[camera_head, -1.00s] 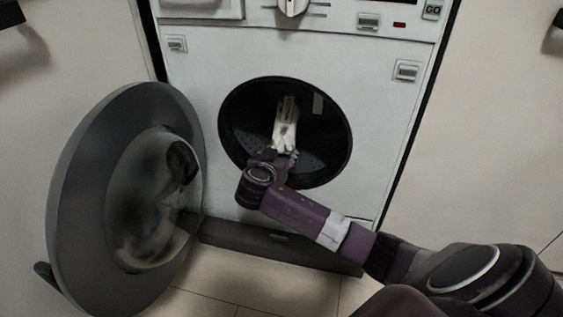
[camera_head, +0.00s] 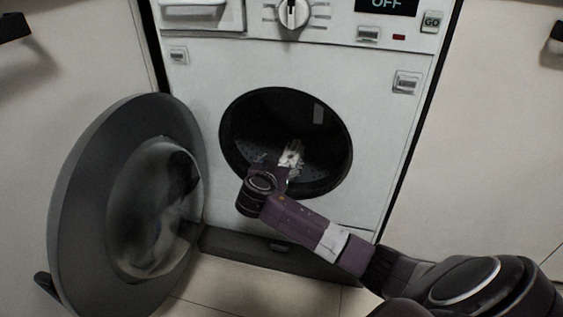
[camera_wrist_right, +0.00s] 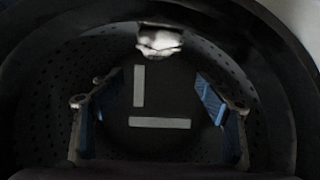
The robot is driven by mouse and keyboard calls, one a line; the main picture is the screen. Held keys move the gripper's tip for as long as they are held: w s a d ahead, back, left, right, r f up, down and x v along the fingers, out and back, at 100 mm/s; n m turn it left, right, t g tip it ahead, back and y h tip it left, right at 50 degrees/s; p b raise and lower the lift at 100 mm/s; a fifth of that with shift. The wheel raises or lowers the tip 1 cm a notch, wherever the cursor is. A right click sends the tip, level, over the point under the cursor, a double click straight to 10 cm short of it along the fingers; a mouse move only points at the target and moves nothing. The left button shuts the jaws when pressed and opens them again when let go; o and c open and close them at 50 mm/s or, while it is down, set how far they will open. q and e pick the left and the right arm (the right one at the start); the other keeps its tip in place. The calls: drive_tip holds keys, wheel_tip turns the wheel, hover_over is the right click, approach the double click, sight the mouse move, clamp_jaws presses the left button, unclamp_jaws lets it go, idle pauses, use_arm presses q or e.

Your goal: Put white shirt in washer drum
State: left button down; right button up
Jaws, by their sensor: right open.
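The washer drum (camera_head: 250,125) is a dark, perforated cavity behind a round opening in the white front. The white shirt (camera_head: 292,152) shows as a small crumpled patch inside it, just beyond my right gripper (camera_head: 280,168). In the right wrist view the shirt (camera_wrist_right: 160,40) is at the top centre, apart from the fingers. There my right gripper (camera_wrist_right: 160,97) is open, its blue pads well apart with nothing between them, inside the drum. Much of the shirt may be hidden. My left gripper is not in view.
The round washer door (camera_head: 75,200) stands wide open to the left of the opening. The control knob (camera_head: 294,12) is above. The drum rim surrounds my right wrist closely. Floor tiles (camera_head: 235,285) show below.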

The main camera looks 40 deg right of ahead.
drive_tip(key=v, duration=1.2)
drive_tip(key=shift+d, duration=0.1)
